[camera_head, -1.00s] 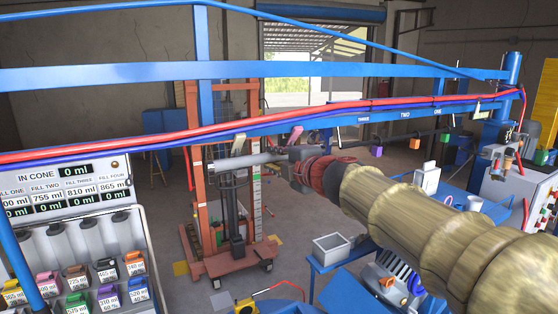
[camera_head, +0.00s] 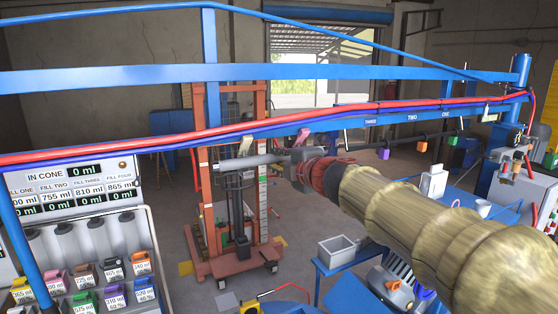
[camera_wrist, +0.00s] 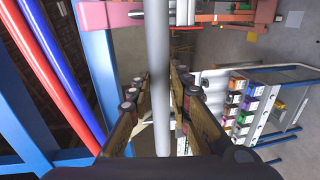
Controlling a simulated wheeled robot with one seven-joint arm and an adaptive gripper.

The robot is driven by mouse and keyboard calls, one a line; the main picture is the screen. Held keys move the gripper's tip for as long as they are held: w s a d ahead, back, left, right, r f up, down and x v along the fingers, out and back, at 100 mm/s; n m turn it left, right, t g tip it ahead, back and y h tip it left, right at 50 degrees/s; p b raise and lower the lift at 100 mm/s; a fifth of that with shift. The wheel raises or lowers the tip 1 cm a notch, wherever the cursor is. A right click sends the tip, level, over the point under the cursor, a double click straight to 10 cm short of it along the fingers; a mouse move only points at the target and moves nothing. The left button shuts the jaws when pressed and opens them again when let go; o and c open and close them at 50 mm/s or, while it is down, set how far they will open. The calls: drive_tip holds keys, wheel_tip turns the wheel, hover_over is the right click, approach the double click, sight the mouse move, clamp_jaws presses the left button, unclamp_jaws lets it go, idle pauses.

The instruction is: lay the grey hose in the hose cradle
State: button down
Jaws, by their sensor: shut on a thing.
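The grey hose (camera_head: 248,162) shows as a light grey tube pointing left from my gripper (camera_head: 288,159) in the head view. My gripper is shut on it, with the hose running between the fingers. In the wrist view the hose (camera_wrist: 159,50) runs from the top edge down between the fingertips (camera_wrist: 160,86).
A blue beam (camera_head: 330,73) crosses the head view, with a red hose (camera_head: 300,121) and a blue hose below it. A red lift frame (camera_head: 204,185) stands behind my gripper. A dispenser rack (camera_head: 88,240) is at left. A grey box (camera_head: 337,248) is at right.

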drive_tip(key=shift+f+b, duration=0.55)
drive_tip(key=shift+f, duration=0.15)
drive_tip(key=c, duration=1.6)
unclamp_jaws()
drive_tip(key=shift+o, duration=0.2)
drive_tip(key=shift+s, duration=0.1)
